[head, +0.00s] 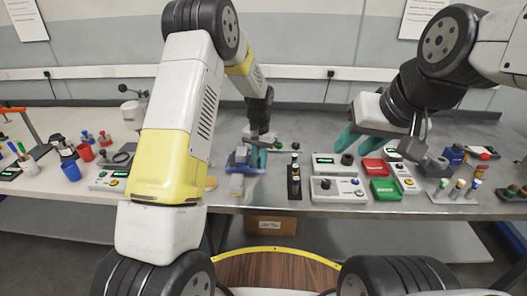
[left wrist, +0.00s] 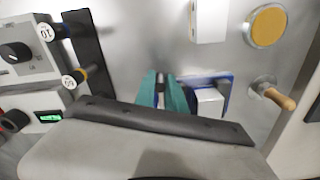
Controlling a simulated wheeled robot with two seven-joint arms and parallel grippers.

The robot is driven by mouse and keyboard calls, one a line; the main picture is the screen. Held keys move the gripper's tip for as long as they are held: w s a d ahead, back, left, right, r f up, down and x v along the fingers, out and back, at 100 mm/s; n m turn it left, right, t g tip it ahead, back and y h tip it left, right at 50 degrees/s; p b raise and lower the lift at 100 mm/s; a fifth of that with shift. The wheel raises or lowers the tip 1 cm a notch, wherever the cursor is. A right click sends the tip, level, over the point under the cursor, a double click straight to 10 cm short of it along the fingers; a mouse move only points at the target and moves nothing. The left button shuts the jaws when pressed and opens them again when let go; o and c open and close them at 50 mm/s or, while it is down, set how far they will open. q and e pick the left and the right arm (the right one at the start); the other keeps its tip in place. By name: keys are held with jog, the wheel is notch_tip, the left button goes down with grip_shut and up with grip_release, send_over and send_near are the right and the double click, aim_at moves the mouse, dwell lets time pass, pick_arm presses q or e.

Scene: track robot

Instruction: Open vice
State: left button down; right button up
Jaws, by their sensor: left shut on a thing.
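The vice (head: 238,161), blue with a pale grey block, stands on the metal bench near its front edge, left of centre. It also shows in the left wrist view (left wrist: 210,96), right of my fingers. My left gripper (head: 258,156) reaches down at the vice's right side. In the left wrist view its teal fingers (left wrist: 163,92) are closed around a small dark part beside the vice, apparently its handle; the fingers hide most of it. My right gripper (head: 378,143) hangs over the right part of the bench, its teal fingers apart and nothing visible between them.
A dark rack (head: 294,178) with bottles stands right of the vice. Grey control boxes (head: 338,190) and red (head: 374,167) and green (head: 385,189) bins are further right, below my right gripper. A wooden-handled tool (left wrist: 274,95) and a yellow disc (left wrist: 267,27) lie near the vice.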

pick_arm(q)
jog(key=shift+w+d, duration=0.1)
jog(key=c, duration=1.4)
grip_release()
jog(key=shift+r, duration=3.95)
